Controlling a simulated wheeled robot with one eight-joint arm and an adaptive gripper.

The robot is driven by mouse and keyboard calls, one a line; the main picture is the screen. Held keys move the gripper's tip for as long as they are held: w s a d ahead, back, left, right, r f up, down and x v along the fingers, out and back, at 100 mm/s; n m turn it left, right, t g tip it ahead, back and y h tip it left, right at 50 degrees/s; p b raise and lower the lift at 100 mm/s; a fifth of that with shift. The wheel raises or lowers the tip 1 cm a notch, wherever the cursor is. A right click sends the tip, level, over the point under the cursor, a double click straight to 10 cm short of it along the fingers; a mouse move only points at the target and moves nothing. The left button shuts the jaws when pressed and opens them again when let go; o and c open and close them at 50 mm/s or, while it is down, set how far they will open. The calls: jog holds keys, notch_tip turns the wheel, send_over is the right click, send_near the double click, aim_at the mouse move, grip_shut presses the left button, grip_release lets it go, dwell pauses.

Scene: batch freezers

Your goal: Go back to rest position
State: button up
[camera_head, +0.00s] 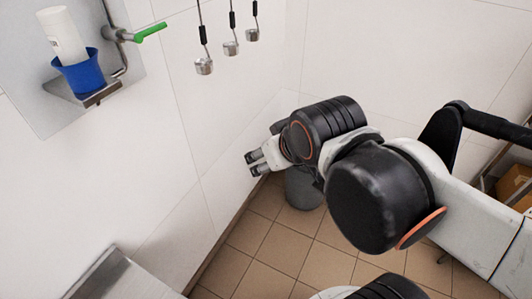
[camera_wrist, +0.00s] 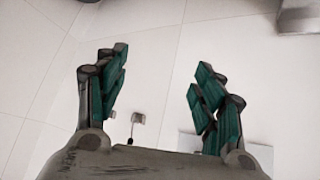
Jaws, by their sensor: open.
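My gripper (camera_head: 257,161) is in the middle of the head view, at the end of my arm, pointing left toward the white tiled wall. In the wrist view my gripper (camera_wrist: 158,80) has its two green-padded fingers spread wide apart. Nothing is between the fingers. The gripper touches nothing that I can see.
A blue cup (camera_head: 80,73) with a white bottle (camera_head: 62,36) sits on a wall bracket near a green-handled tap (camera_head: 149,32). Several ladles (camera_head: 230,47) hang on the wall. A grey bin (camera_head: 303,188) stands on the brown tiled floor. A metal surface (camera_head: 118,277) is at lower left.

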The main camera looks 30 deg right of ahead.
jog(key=shift+s+a+f+m+g, duration=0.35)
jog(key=shift+s+f, duration=0.2)
jog(key=shift+s, duration=0.2)
notch_tip(320, 180, down, 32)
jog(key=b, duration=3.1)
jog(key=shift+r+b, duration=0.15)
jog(key=shift+b, duration=0.25)
